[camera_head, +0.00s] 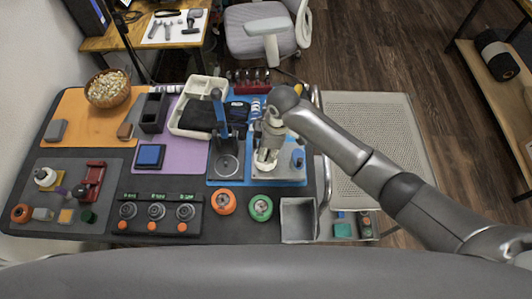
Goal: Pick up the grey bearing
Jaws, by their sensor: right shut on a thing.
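My right gripper (265,163) points down over the grey plate (292,173) on the blue mat, right of the table's middle. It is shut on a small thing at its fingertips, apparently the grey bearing. The fingers hide most of that thing, so its outline is unclear. I cannot tell whether it still touches the plate. My left gripper is not in view.
A blue-handled press (222,125) stands close left of the gripper, and a blue knob (298,157) close right. An orange wheel (223,202) and a green wheel (261,207) lie in front. A grey bin (298,220) stands at the front right.

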